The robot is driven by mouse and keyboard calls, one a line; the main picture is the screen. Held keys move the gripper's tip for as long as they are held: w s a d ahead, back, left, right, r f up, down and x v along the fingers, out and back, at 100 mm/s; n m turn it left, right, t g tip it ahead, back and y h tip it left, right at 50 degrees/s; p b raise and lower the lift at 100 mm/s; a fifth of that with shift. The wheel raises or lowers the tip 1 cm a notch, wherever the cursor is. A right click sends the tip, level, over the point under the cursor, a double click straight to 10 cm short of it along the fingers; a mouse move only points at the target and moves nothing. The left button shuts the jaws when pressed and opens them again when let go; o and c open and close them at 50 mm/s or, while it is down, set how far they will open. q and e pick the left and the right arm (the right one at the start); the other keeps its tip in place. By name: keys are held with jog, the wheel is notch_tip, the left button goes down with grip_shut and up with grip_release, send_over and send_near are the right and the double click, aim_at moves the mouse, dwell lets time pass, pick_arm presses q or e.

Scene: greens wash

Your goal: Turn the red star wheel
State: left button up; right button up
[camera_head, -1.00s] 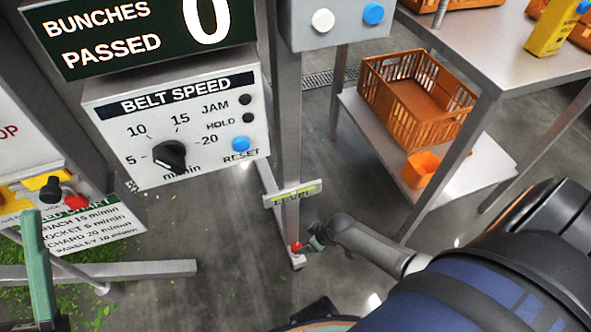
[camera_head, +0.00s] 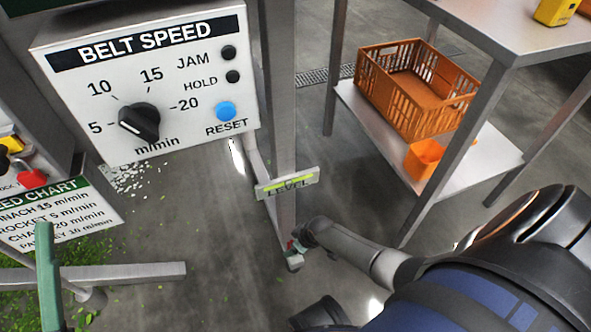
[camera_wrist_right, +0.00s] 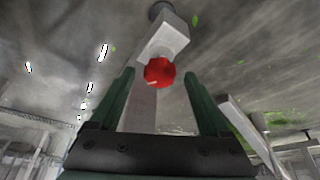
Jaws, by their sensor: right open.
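The red star wheel (camera_wrist_right: 159,73) sits at the end of a pale metal foot below a post. In the right wrist view it shows between the two green fingers of my open right gripper (camera_wrist_right: 160,78), without visible contact; depth is hard to judge.
The belt speed panel (camera_head: 180,60) with a black knob (camera_head: 139,122) hangs left of the post. A steel table (camera_head: 510,40) with a lower shelf holding an orange crate (camera_head: 408,95) and orange bin (camera_head: 425,160) stands right.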

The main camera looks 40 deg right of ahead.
jog(key=shift+c, duration=0.2)
grip_shut()
jog(key=shift+r+m+p, duration=0.2)
jog(key=shift+m+p, duration=0.4)
jog(key=shift+p, duration=0.15)
jog(key=shift+a+f+m+h+p, duration=0.1)
jog(key=shift+m+h+p, duration=0.35)
jog(key=shift+m, duration=0.25)
jog(key=shift+f, duration=0.1)
jog(key=shift+o, duration=0.2)
grip_release()
